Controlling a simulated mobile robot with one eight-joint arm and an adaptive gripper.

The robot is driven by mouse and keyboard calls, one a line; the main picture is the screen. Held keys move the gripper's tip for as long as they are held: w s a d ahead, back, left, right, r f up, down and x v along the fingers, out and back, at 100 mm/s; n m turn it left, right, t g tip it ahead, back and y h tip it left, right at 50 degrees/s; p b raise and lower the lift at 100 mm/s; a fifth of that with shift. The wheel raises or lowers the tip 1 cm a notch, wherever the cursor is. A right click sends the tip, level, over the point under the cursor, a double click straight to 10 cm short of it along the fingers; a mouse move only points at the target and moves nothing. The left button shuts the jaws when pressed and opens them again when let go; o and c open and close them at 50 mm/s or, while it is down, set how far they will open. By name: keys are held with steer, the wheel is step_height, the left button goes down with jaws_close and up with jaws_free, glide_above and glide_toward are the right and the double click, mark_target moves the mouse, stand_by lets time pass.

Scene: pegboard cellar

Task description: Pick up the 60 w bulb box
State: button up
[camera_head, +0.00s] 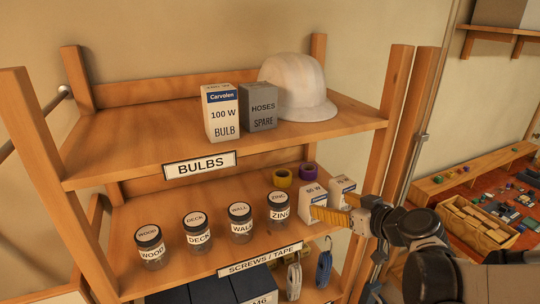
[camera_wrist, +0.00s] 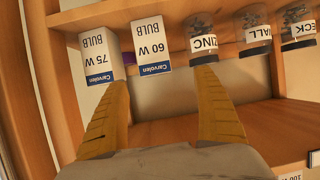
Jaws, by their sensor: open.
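The 60 W bulb box (camera_head: 312,202) is a white carton on the middle shelf, at the right end of the row of jars. In the wrist view it appears upside down (camera_wrist: 151,43), with a blue Carvolen band. A similar 75 W bulb box (camera_head: 341,187) stands right beside it; it also shows in the wrist view (camera_wrist: 99,50). My gripper (camera_head: 327,217) is open and empty, with yellow fingers. In the wrist view the fingers (camera_wrist: 162,79) spread to either side of the 60 W box's line, one towards the 75 W box, one towards the ZINC jar. Contact cannot be told.
The ZINC jar (camera_head: 279,206) stands close to the left of the 60 W box, with WALL, DECK and WOOD jars further left. Purple tape (camera_head: 308,171) and yellow tape (camera_head: 282,177) lie behind. A wooden post (camera_head: 388,140) rises at the right. A 100 W box (camera_head: 221,113) stands above.

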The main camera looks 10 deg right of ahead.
mark_target(313, 193)
steer(key=x, duration=0.2)
steer(key=d+x, duration=0.1)
steer(key=x, duration=0.1)
steer(key=shift+w+a, duration=0.15)
steer(key=shift+w, duration=0.3)
steer(key=shift+w+a+f, duration=0.1)
steer(key=shift+w+a, duration=0.25)
steer(key=shift+w, duration=0.25)
steer(key=p+x, duration=0.1)
steer(key=x, duration=0.3)
steer(key=shift+w, duration=0.3)
steer(key=shift+s, duration=0.1)
steer(key=shift+c, duration=0.3)
steer(key=c, duration=1.2)
